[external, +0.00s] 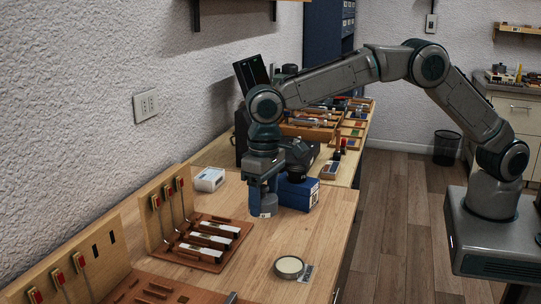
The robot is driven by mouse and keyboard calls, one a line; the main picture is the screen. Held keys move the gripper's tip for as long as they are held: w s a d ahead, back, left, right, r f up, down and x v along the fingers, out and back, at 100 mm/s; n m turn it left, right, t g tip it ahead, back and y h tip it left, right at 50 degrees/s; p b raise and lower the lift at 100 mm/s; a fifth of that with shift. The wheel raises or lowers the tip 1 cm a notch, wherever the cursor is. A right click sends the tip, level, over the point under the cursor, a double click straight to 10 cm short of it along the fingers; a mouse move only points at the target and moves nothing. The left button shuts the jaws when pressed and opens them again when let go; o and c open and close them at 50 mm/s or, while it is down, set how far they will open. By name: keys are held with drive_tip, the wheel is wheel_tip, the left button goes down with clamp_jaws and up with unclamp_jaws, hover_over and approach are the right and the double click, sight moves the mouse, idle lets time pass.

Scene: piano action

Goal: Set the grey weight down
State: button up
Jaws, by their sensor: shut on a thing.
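My gripper (264,190) points down over the wooden bench, left of a blue box. It is shut on the grey weight (268,205), a small grey cylinder with a pale patch low on its side. The weight looks upright and its lower end is at or just above the bench top (256,239); I cannot tell whether it touches. The fingers hide its upper part.
A blue box (300,196) stands close on the right, a white device (209,179) behind left. A brown tray with keys (208,244) lies to the left. A round cream-topped disc (289,267) sits in front. Bench is clear between.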

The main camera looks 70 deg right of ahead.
drive_tip(key=p, duration=0.2)
hover_over(252, 272)
wheel_tip(252, 272, down, 5)
drive_tip(key=shift+w+f, duration=0.1)
drive_tip(key=shift+f, duration=0.1)
drive_tip(key=shift+f+p, duration=0.8)
drive_tip(key=shift+f, duration=1.15)
drive_tip(key=shift+f, duration=0.1)
drive_tip(key=shift+f, duration=0.1)
drive_tip(key=o, duration=1.7)
wheel_tip(252, 272, up, 12)
drive_tip(key=b, duration=0.1)
drive_tip(key=shift+d+b, duration=0.2)
drive_tip(key=shift+b, duration=0.2)
